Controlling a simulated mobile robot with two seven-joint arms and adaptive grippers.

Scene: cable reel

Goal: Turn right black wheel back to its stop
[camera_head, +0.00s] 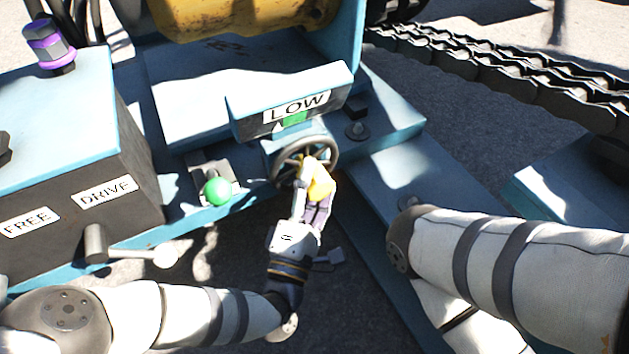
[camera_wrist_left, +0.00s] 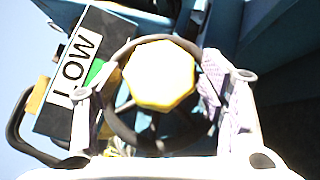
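The black wheel (camera_head: 290,162) is mounted on the light blue housing under a panel with a LOW label (camera_head: 297,107) and a green patch. Its dark rim and spokes also show in the left wrist view (camera_wrist_left: 150,143). A yellow faceted knob (camera_head: 321,188) sits at the front of the wheel; it appears large and sunlit in the left wrist view (camera_wrist_left: 160,75). My left gripper (camera_head: 312,187) has its fingers on both sides of this knob and appears closed on it. The fingers partly cover the wheel's right side. My right gripper is out of view.
A green ball knob (camera_head: 217,191) stands left of the wheel. Further left is a dark box with FREE and DRIVE labels (camera_head: 107,192) and a lever (camera_head: 130,252). A purple-banded bolt (camera_head: 47,44) stands on top. A heavy chain (camera_head: 500,75) runs at right.

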